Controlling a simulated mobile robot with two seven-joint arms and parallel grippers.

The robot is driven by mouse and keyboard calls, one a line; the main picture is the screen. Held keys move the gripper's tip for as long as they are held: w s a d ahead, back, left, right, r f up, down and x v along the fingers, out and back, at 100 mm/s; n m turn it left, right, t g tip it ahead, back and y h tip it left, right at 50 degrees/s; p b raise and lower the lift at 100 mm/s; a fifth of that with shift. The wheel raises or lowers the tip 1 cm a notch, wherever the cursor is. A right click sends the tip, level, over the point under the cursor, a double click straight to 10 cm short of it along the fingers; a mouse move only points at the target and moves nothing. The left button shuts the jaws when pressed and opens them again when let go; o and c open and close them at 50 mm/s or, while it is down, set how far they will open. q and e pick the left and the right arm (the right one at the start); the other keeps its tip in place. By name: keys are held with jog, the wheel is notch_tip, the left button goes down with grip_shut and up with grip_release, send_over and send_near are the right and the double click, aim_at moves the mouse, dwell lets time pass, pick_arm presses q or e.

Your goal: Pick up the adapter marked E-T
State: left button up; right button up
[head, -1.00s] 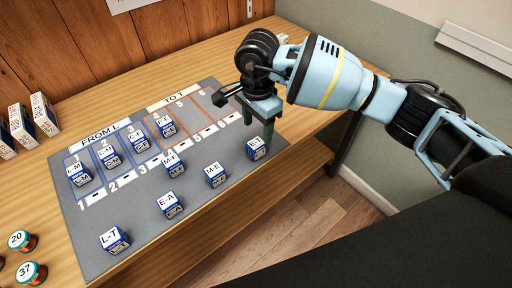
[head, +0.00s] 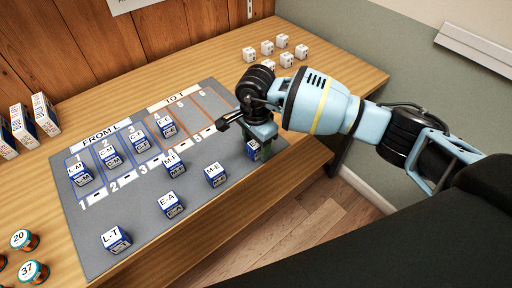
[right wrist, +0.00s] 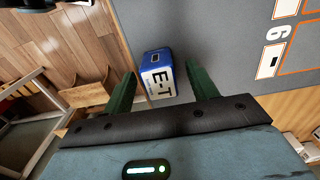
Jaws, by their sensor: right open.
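The adapter marked E-T (right wrist: 159,77) is a small blue and white box. In the right wrist view it stands between the two green fingers of my right gripper (right wrist: 161,90), which are open with a gap on each side of it. In the head view my right gripper (head: 261,148) is lowered over the adapter (head: 253,149) at the right edge of the grey mat (head: 215,245), and its arm and fingers partly hide the box. My left gripper is not in view.
Similar boxes M-E (head: 215,174), E-A (head: 172,203) and L-T (head: 116,240) stand on the mat. More boxes fill slots under FROM L (head: 100,136). Several white cubes (head: 284,58) stand at the back right. The table edge and floor lie just beyond the adapter.

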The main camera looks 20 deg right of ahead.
jog(key=shift+f, duration=0.2)
jog(key=c, duration=1.1)
jog(key=shift+o, duration=0.2)
jog(key=shift+r, duration=0.15)
jog(key=shift+r, duration=0.55)
notch_tip(320, 180, up, 2)
jog(key=shift+r, duration=0.25)
jog(key=s+a, duration=0.3)
jog(key=s, duration=0.4)
jog(key=s+a+r, duration=0.1)
jog(key=s+a, duration=0.2)
jog(key=s, duration=0.4)
jog(key=shift+s+a+b, duration=0.3)
jog(key=shift+a+b, duration=0.05)
jog(key=shift+a, duration=0.05)
